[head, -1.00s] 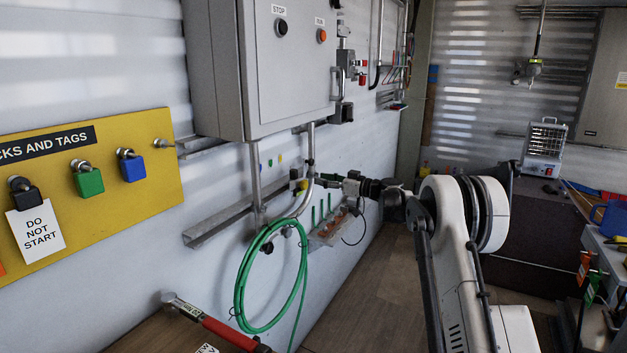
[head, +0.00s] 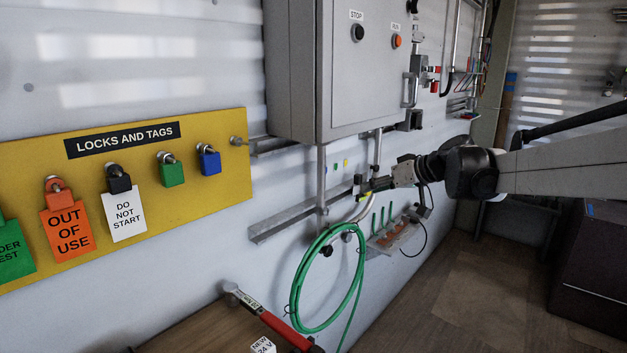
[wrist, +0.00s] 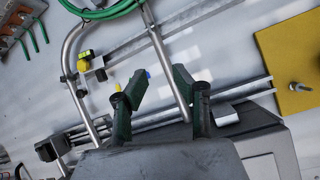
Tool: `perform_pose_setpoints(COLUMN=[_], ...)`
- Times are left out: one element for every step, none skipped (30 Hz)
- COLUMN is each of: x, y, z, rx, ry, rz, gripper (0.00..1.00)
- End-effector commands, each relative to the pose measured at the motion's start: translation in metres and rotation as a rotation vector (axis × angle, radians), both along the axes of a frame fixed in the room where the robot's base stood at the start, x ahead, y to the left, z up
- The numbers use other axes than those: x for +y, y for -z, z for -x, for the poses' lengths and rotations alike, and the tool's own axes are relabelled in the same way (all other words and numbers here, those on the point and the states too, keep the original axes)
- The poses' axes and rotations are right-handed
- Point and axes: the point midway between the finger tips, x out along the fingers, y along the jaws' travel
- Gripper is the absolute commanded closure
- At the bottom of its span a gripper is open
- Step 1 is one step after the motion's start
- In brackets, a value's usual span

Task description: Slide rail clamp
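The rail clamp, a small yellow and black block (head: 366,194), sits at the right part of the grey metal rail (head: 290,218) on the wall in the head view. In the wrist view the yellow and black block (wrist: 84,62) is at upper left, with a dark knob beside it, on the rail (wrist: 195,15). My gripper (head: 376,184) is close to the block in the head view; contact cannot be told. In the wrist view my gripper's (wrist: 160,80) two dark green fingers are apart, with nothing held; the block lies to their left.
Bent metal pipes (wrist: 166,60) pass close to the fingers. A green hose (head: 296,290) hangs below the rail. The grey control box (head: 325,75) is above. The yellow lock board (head: 235,150) is left. A red-handled tool (head: 283,330) lies on the bench below.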

Motion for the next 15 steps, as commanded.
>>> perform_pose_setpoints(x=[0.004,0.005,0.007,0.008,0.009,0.009,0.010,0.010,0.010,0.011,0.011,0.011,0.011,0.010,0.009], y=[-0.002,-0.002,-0.002,-0.002,-0.002,-0.001,0.000,0.000,0.002,0.003,0.004,0.006,0.008,0.010,0.013], z=[0.019,0.029,0.041,0.051,0.061,0.074,0.084,0.094,0.107,0.117,0.127,0.140,0.151,0.160,0.174], rx=[0.023,0.038,0.056,0.070,0.082,0.099,0.112,0.123,0.139,0.150,0.161,0.174,0.185,0.194,0.207], ry=[0.013,0.022,0.035,0.044,0.055,0.070,0.081,0.092,0.107,0.119,0.130,0.146,0.158,0.171,0.188], rz=[0.014,0.023,0.034,0.042,0.051,0.062,0.072,0.080,0.092,0.100,0.109,0.121,0.129,0.138,0.149], gripper=[0.73,0.73,0.73,0.73,0.73,0.73,0.73,0.73,0.73,0.73,0.73,0.73,0.73,0.73,0.73])
